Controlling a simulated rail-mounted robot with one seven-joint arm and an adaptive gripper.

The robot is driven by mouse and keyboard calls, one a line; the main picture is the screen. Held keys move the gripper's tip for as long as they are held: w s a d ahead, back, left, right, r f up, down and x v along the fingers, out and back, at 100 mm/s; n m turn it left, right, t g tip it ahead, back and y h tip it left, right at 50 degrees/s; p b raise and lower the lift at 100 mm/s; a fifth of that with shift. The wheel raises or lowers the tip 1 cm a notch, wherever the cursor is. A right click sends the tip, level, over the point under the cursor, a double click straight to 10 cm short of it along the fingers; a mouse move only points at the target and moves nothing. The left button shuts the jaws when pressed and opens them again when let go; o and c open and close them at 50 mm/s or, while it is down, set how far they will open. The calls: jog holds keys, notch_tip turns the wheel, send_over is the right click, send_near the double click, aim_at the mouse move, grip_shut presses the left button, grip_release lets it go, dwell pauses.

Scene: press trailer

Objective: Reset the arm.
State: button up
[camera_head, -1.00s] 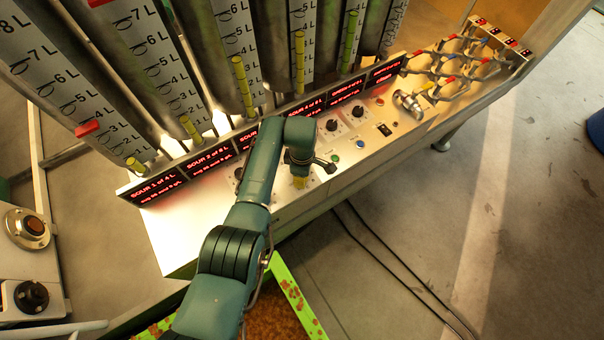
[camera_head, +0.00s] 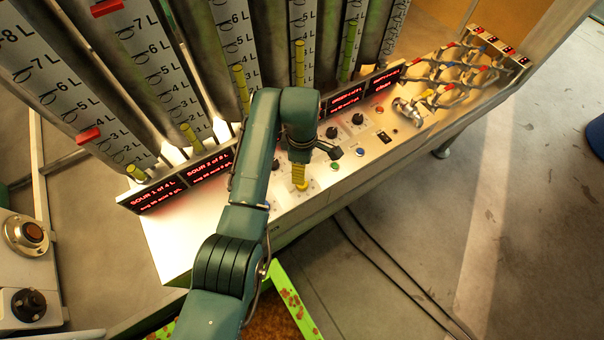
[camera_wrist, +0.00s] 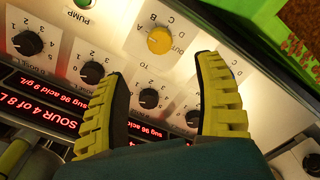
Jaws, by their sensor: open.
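My arm (camera_head: 228,255) reaches over the control panel (camera_head: 165,250) in the head view. My gripper (camera_head: 300,184) points down above the panel, with its yellow fingers partly hidden by the wrist. In the wrist view my gripper (camera_wrist: 165,95) has its two yellow fingers spread wide, with nothing between them. A yellow knob (camera_wrist: 159,40) marked OUT shows beyond the fingertips, and a black knob (camera_wrist: 149,98) shows between the fingers. The gripper appears apart from the knobs.
Upright tubes with litre scales (camera_head: 165,70) stand behind the panel. Red-lettered displays (camera_head: 158,192) run along its back edge. A metal valve (camera_head: 408,110) and a rack (camera_head: 470,65) are at the right. A green-edged bin (camera_head: 295,305) is below. Cables (camera_head: 390,265) cross the open floor.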

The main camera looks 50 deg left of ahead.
jog(key=shift+r, duration=0.6)
jog(key=w+d+f+m, duration=0.2)
jog(key=w+d, duration=0.2)
jog(key=d, duration=0.6)
jog(key=w+d+r+m+t, duration=0.45)
jog(key=d+r, duration=0.35)
jog(key=d, duration=0.2)
jog(key=w+d+r+m+t, duration=0.3)
jog(key=d+r+m+t, duration=0.25)
jog(key=d+r, duration=0.35)
jog(key=s+d+r+m+t, duration=0.2)
jog(key=s+r+m+t, duration=0.25)
jog(key=r, duration=0.45)
jog(key=s+d+r+m+t, duration=0.2)
jog(key=s+r+m+t, duration=0.25)
jog(key=r, duration=0.45)
jog(key=s+d+r+m+t, duration=0.25)
jog(key=s+r+m, duration=0.2)
jog(key=r, duration=0.55)
notch_tip(320, 180, up, 22)
jog(key=p, duration=2.2)
jog(key=shift+s+a+t, duration=0.25)
jog(key=shift+a+t, duration=0.1)
